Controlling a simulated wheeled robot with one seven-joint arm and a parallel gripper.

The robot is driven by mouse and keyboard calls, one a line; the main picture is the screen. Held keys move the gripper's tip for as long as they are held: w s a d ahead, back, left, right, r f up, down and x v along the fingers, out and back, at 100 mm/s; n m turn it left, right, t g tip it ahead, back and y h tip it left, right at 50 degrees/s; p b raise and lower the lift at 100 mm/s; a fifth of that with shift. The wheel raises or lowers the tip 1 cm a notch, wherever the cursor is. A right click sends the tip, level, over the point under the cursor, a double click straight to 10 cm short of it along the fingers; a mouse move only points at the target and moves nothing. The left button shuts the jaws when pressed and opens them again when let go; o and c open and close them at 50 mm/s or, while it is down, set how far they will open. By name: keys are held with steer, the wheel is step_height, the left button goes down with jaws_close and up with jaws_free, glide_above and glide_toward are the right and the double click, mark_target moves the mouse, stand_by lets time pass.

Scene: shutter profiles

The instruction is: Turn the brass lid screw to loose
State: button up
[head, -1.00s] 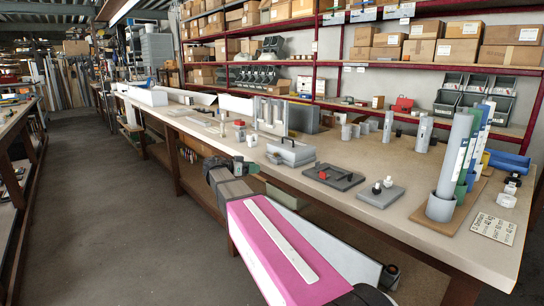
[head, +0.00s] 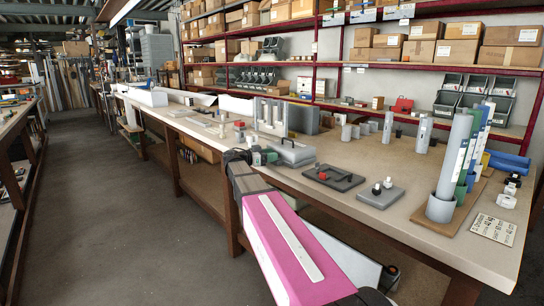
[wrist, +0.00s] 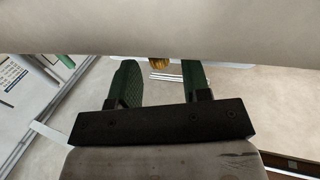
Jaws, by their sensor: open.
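My gripper shows in the wrist view (wrist: 157,85) with two green fingers spread apart and nothing held between them. A small brass-coloured piece (wrist: 159,63), which looks like the lid screw, shows in the gap beyond the fingertips. A broad pale surface across the top of that view hides part of it. In the head view my gripper (head: 264,157) is at the bench's front edge, beside the grey case with a handle (head: 291,152). The brass screw cannot be made out in the head view.
A dark plate with a red knob (head: 323,175) and a grey plate with knobs (head: 377,195) lie right of the case. Tall tubes (head: 454,155) stand at the right end. Upright grey profiles (head: 271,116) stand behind the case. Bench surface between is partly clear.

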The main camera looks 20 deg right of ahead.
steer(key=shift+d, duration=0.4)
jaws_close()
steer(key=shift+t, duration=0.3)
